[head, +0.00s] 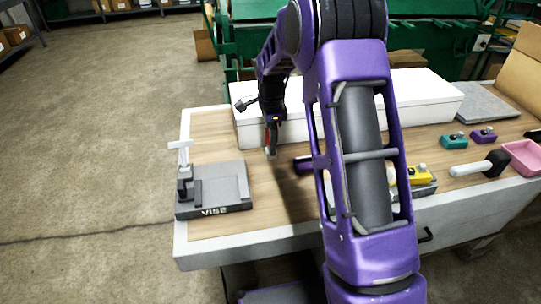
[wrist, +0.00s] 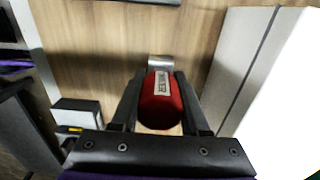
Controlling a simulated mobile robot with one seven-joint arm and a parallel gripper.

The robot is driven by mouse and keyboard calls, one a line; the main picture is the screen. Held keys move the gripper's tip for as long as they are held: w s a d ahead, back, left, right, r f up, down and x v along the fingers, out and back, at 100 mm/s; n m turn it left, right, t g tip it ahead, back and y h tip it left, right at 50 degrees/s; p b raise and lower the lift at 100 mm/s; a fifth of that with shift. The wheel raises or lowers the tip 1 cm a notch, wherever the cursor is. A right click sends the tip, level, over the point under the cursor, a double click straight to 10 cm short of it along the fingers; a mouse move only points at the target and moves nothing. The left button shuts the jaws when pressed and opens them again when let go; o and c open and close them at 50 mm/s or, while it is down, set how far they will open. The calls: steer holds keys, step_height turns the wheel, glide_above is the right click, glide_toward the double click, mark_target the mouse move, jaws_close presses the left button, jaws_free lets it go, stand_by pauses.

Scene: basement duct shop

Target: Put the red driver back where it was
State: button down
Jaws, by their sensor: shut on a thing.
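The red driver (wrist: 160,100) is between the two fingers of my gripper (wrist: 158,103) in the wrist view. Its red body carries a pale label with dark lettering, and a grey metal part shows beyond it. In the head view my gripper (head: 270,140) is over the wooden workbench (head: 215,155), right of the grey vise (head: 215,190) and in front of the long white box (head: 420,95). Only a sliver of red shows there. The driver appears held above the bench top; the exact gap is unclear. The place it came from cannot be identified.
A yellow item (head: 420,174) on a grey block, a black-headed mallet (head: 480,165), teal (head: 454,141) and purple (head: 483,135) items and a pink tray (head: 524,157) lie to the right. My arm hides the bench middle. Bare wood lies around the vise.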

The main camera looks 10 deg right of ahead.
steer(key=shift+f, duration=2.05)
steer(key=shift+f, duration=0.1)
steer(key=shift+c, duration=2)
jaws_free()
steer(key=shift+f, duration=0.1)
step_height(320, 180, up, 12)
steer(key=shift+r+p, duration=0.2)
steer(key=shift+p, duration=0.15)
